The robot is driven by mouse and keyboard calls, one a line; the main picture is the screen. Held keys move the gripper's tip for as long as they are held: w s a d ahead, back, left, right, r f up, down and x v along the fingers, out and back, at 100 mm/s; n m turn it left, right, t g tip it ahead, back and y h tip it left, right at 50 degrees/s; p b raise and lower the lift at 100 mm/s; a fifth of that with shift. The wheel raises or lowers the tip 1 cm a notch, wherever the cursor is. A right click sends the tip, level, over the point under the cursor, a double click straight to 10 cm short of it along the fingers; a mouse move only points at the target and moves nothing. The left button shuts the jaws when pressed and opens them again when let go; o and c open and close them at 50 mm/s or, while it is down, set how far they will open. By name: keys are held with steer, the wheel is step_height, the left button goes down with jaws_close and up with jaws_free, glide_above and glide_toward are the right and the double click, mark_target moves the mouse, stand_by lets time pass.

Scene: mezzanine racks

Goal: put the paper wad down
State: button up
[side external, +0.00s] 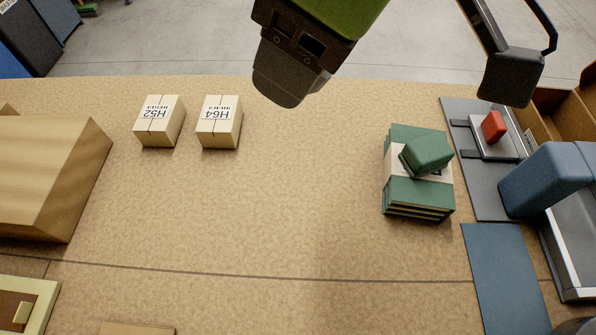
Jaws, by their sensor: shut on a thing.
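My gripper (284,88) hangs at the top middle, high over the bench, at the end of a green and black arm part. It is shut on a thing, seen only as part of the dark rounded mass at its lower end. I take this to be the paper wad, but I cannot make out its outline apart from the jaws. The gripper is apart from the bench top (290,190), which is bare below it.
Two cartons (158,120), (219,122) stand left of middle. A green stack (415,195) with a tilted green block (428,154) stands right. A wooden box (45,180) fills the left.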

steer(key=f, duration=2.2)
steer(key=shift+s+a+f, duration=0.15)
steer(key=shift+s+f, duration=0.15)
steer(key=shift+f, duration=0.1)
steer(key=shift+f, duration=0.15)
steer(key=o, duration=0.9)
steer(key=v, duration=1.2)
